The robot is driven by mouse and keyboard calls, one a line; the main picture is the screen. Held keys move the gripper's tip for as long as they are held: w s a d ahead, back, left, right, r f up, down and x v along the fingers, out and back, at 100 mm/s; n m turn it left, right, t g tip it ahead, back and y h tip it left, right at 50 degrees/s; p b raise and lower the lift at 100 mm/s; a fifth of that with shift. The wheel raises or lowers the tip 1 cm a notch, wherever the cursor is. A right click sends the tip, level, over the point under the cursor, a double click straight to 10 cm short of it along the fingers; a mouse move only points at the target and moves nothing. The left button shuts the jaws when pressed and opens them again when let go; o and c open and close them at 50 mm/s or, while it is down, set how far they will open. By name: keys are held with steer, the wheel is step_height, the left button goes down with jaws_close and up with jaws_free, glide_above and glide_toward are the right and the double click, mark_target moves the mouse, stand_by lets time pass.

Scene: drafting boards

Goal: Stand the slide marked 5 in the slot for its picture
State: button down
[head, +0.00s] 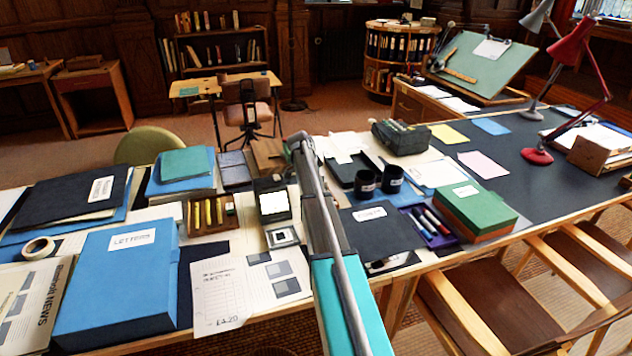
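No number 5 is readable on anything in the head view, so I cannot tell which thing is the slide marked 5. A small pale square frame with a dark centre (283,237) lies on the near table, just left of my arm. A black box with a bright white face (272,204) stands right behind it. A sheet with several grey picture squares (278,275) lies in front of it. I cannot make out a slot. My arm reaches up the middle from the bottom edge and hides part of the table. No gripper fingers show.
A blue box (120,285) stands at the front left, a wooden tray of yellow cylinders (211,214) behind it. Right of my arm are two dark cups (378,181), a purple pen tray (430,226) and a green box (477,208). Red lamp (538,156) far right.

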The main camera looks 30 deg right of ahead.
steer(key=c, duration=0.8)
jaws_free()
steer(key=shift+s+a+f, duration=0.15)
steer(key=shift+s+f, duration=0.05)
steer(key=shift+s, duration=0.2)
steer(key=shift+w+f, duration=0.2)
steer(key=shift+f, duration=0.05)
steer(key=shift+w, duration=0.15)
steer(key=shift+w+r, duration=0.1)
steer(key=shift+r, duration=0.1)
steer(key=shift+r+p, duration=0.6)
steer(key=shift+p, duration=0.3)
steer(key=p+v, duration=1)
steer(key=v, duration=0.1)
steer(key=shift+r+p, duration=0.3)
steer(key=shift+p, duration=0.05)
steer(key=shift+w, duration=0.1)
